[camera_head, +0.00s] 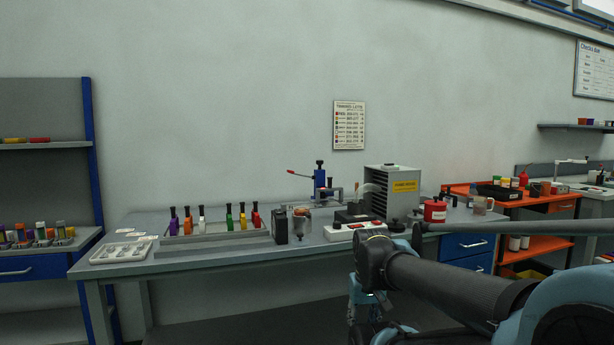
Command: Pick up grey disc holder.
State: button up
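I cannot tell for sure which thing is the grey disc holder. A small grey, round piece (301,223) with an orange-brown top stands at the middle of the grey workbench (190,262), behind its front edge, and is too small to make out well. My arm reaches in from the lower right, in front of the bench's right part. The fingers of my gripper do not show in this view.
A black box (280,226), a white switch box (355,231), a grey louvred cabinet (393,192) and a red container (435,211) stand on the bench. The left front is fairly clear.

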aim_at(328, 191)
jog(key=k, duration=0.95)
jog(key=u, duration=0.4)
jog(key=i, duration=1.75)
jog(key=z, duration=0.4)
